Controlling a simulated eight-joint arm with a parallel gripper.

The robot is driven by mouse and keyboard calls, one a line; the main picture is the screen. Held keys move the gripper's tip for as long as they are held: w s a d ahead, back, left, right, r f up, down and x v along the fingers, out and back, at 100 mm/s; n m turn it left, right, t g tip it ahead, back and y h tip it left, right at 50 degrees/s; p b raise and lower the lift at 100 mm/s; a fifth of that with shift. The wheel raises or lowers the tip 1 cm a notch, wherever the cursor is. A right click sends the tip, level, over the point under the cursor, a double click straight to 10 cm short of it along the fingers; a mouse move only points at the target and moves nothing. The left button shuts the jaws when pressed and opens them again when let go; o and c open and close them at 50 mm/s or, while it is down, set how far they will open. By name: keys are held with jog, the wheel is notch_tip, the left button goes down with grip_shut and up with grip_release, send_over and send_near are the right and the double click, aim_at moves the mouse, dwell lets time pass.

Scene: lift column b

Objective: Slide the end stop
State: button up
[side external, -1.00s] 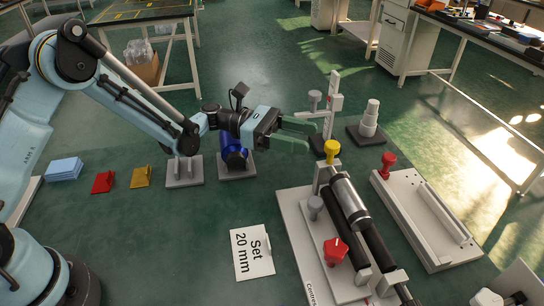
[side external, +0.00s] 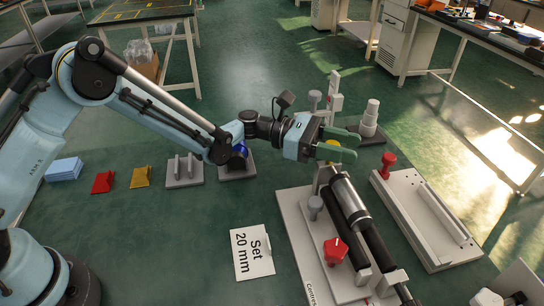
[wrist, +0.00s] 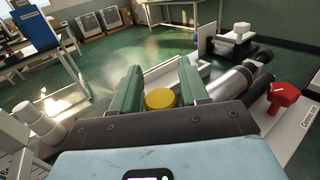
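The end stop (side external: 319,181) looks like the upright grey piece at the far end of the roller fixture (side external: 291,213), with a yellow knob (side external: 332,145) on top. My gripper (side external: 346,147) is open, with its two green fingers level at the knob's height. In the wrist view the round yellow knob (wrist: 160,99) shows between the fingers (wrist: 160,84), with the fingers apart. Whether they touch it is not clear. A metal cylinder (side external: 350,200) lies on black rollers beside the stop. The stop's lower part is partly hidden.
A red knob (side external: 335,251) and a grey knob (side external: 315,207) stand on the fixture. A white tray (side external: 412,205) with a red post (side external: 388,164) is to the right. A "Set 20 mm" card (side external: 252,252) lies left. A post with a scale (side external: 334,95) stands behind.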

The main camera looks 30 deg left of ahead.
grip_shut()
jog(key=shift+w+a, duration=0.75)
jog(key=shift+o, duration=1.2)
grip_release()
jog(key=shift+o, duration=0.2)
jog(key=s+a, duration=0.2)
jog(key=a, duration=0.9)
jog(key=shift+s+a, duration=0.25)
jog(key=shift+a, duration=0.15)
